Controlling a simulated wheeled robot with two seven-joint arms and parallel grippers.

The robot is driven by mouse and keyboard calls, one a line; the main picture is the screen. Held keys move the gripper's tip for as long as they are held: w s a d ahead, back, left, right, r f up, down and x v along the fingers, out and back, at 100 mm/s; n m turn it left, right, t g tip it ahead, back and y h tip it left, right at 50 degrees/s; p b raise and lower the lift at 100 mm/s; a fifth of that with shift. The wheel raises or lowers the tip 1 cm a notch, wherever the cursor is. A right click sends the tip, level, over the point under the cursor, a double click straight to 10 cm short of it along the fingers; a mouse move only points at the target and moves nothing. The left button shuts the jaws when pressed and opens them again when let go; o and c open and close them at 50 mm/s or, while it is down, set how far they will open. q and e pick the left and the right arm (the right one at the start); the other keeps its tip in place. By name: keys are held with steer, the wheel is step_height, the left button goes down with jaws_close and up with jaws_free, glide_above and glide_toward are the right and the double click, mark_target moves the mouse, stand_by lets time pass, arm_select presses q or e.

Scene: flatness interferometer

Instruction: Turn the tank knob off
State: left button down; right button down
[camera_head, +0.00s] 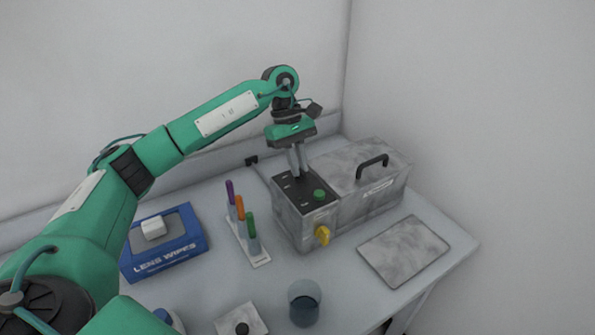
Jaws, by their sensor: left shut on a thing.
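The tank (370,205) is a grey, mottled metal box at the back right of the table. Its left end has a black control panel (293,193) with small white marks. My right gripper is not in view.
A black handle (372,165) stands up from the tank's lid. A rack (259,261) of purple, orange and green-topped tubes stands left of the tank. A blue lens wipes box (165,258), a dark glass beaker (304,310) and a flat grey plate (404,251) lie around.

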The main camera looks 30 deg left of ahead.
arm_select(q)
steer(key=shift+m, duration=0.3)
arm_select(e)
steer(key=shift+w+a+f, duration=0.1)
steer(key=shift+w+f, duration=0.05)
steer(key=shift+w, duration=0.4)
arm_select(q)
steer(key=c, duration=1.5)
jaws_free()
steer(key=shift+o, duration=0.2)
